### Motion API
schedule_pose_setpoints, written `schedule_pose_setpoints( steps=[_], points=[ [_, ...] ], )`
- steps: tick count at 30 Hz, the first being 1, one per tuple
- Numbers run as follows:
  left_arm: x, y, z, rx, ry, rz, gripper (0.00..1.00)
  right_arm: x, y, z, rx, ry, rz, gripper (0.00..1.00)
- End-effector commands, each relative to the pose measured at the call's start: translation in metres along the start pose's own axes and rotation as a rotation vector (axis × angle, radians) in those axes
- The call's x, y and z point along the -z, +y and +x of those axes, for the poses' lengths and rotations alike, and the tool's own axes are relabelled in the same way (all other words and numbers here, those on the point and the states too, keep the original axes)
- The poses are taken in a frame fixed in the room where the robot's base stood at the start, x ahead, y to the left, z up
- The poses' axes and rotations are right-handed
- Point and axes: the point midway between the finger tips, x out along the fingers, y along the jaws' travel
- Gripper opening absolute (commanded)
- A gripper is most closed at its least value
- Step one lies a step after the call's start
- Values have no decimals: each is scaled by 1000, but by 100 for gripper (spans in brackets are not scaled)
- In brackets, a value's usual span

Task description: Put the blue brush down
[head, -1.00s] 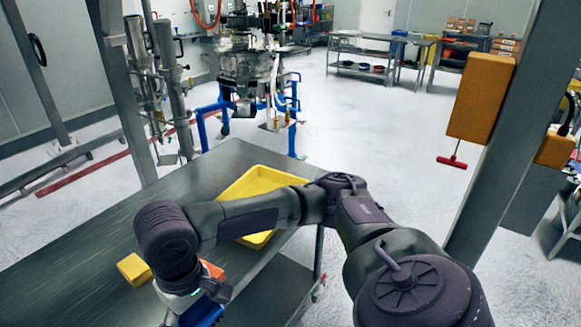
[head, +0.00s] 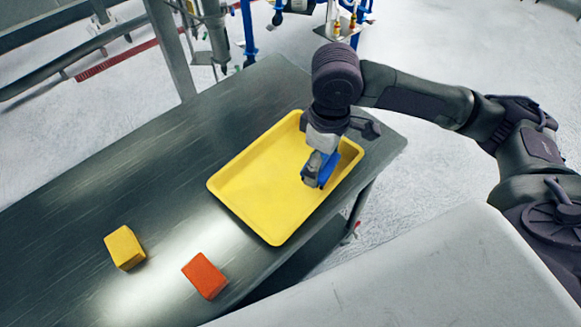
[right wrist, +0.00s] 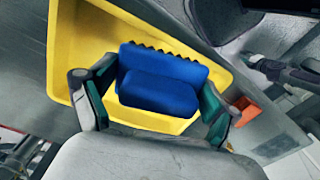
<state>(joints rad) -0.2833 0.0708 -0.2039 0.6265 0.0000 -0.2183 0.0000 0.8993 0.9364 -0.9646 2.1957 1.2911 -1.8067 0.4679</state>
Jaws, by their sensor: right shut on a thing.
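The blue brush (right wrist: 160,82) is held between the two fingers of my right gripper (right wrist: 152,98) in the right wrist view. In the head view my right gripper (head: 318,172) is over the right part of the yellow tray (head: 262,212), and a little of the blue brush (head: 328,170) shows beside the fingers. In the right wrist view the yellow tray (right wrist: 62,50) lies behind the brush. I cannot tell whether the brush touches the tray floor. My left gripper is not in view.
The tray lies on a dark metal table (head: 110,190). A yellow block (head: 125,248) and an orange block (head: 205,276) lie on the table left of the tray. The table's far left part is clear. A steel post (head: 172,50) stands behind the table.

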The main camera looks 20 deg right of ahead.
Motion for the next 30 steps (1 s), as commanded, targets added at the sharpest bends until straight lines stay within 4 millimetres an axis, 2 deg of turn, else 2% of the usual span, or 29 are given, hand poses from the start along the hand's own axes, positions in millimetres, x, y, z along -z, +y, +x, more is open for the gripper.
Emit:
schedule_pose_setpoints(
  steps=[6,11,16,21,25,30],
  points=[
    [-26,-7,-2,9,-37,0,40,-8,23,4,3,0,-457,55],
    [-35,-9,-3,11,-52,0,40,-15,40,7,3,0,-798,55],
    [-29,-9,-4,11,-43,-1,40,-23,58,10,0,-4,-1160,55],
    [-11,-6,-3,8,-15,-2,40,-30,74,11,-4,-9,-1477,55],
    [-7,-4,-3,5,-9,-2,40,-34,82,12,-6,-13,-1644,55],
    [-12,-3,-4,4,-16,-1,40,-34,86,13,-7,-15,-1747,55]
  ],
)
